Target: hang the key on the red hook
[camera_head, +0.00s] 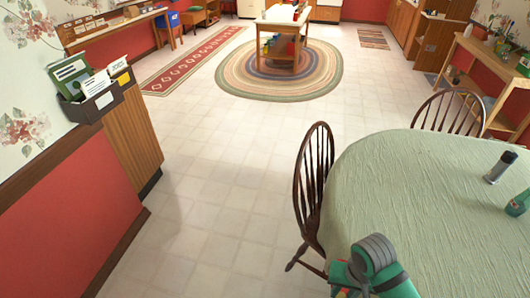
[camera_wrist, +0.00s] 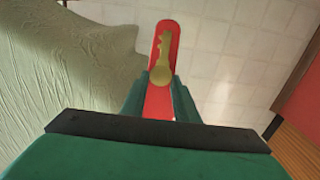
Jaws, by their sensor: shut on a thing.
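My gripper (camera_wrist: 160,84) has green fingers and is shut on a key (camera_wrist: 164,58) in the wrist view. I cannot tell whether the strip is part of the key. The held key is over the pale floor, just right of the table edge in that view. In the head view my green and grey arm shows at the bottom, but the fingertips and key do not. I cannot make out a red hook in either view.
A table with a pale green cloth (camera_head: 430,210) fills the lower right, with a dark cylinder (camera_head: 500,167) on it. A wooden chair (camera_head: 314,190) stands at its left edge. A wall holder with papers (camera_head: 92,100) is at left. The tiled floor (camera_head: 215,180) between is clear.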

